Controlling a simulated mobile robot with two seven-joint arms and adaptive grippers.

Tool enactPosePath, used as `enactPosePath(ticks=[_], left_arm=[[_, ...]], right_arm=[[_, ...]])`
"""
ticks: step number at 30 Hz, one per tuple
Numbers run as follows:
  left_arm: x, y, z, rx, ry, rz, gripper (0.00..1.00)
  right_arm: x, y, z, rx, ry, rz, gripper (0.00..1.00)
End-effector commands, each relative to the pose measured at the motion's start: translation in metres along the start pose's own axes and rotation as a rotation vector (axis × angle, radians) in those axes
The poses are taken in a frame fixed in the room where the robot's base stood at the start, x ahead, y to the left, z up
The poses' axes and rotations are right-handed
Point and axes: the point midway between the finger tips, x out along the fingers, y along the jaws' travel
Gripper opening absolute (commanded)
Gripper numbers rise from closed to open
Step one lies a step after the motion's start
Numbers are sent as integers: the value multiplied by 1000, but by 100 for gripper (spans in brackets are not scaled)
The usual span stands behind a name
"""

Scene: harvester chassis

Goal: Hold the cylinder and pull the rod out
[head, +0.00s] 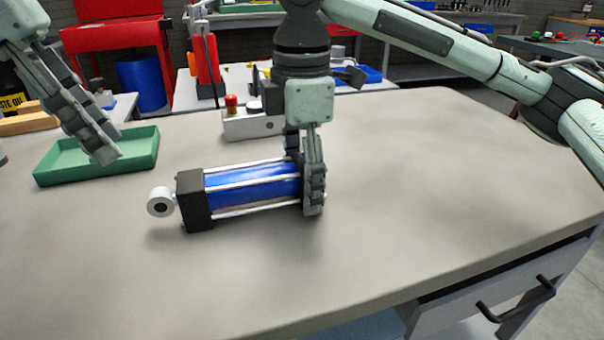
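The cylinder (253,183) lies on its side on the table, with a blue barrel, silver tie rods and a black end block at its left. The rod's pale round eye end (161,201) sticks out of the black block, close to it; the rest of the rod is hidden inside. My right gripper (313,187) points down and is shut across the cylinder's right end, hiding that end cap. My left gripper (106,140) hangs over the green tray, left of and behind the rod eye. Its fingers look apart, with nothing between them.
The green tray (146,156) stands at the left of the table (430,210). A small grey box with a red button (232,103) stands behind the cylinder. The table is clear in front and to the right. Benches and a red cabinet (118,35) are beyond.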

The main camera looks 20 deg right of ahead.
Motion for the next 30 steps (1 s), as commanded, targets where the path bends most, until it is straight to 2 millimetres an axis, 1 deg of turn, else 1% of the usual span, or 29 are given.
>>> enactPosePath(ticks=[1, 2, 15, 19, 20, 30], left_arm=[[0, 0, 0, 0, 0, 0, 34], [0, 0, 0, 0, 0, 0, 34], [0, 0, 0, 0, 0, 0, 34], [0, 0, 0, 0, 0, 0, 34], [0, 0, 0, 0, 0, 0, 34], [0, 0, 0, 0, 0, 0, 34]], right_arm=[[0, 0, 0, 0, 0, 0, 60], [0, 0, 0, 0, 0, 0, 56], [0, 0, 0, 0, 0, 0, 1], [0, 0, 0, 0, 0, 0, 0], [0, 0, 0, 0, 0, 0, 42], [0, 0, 0, 0, 0, 0, 0]])
